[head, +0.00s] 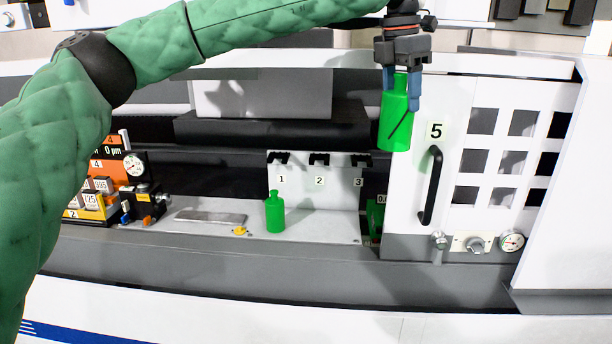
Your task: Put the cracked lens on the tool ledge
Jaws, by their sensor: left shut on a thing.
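My left gripper (401,104) is shut on a green bottle-shaped piece with a dark diagonal line across it, which looks like the cracked lens (394,134). It holds the piece upright, in the air, in front of the top left of the white door marked 5. A second, smaller-looking green piece (275,214) stands upright on the light ledge (320,228), with no line visible on it. This ledge, below and left of my gripper, looks like the tool ledge. My right gripper is out of view.
A white panel (340,188) with black hooks and labels 1, 2, 3 stands behind the ledge. A flat metal plate (210,218) and gauge blocks (98,192) lie to the left. The door has a black handle (431,186). The ledge right of the standing piece is clear.

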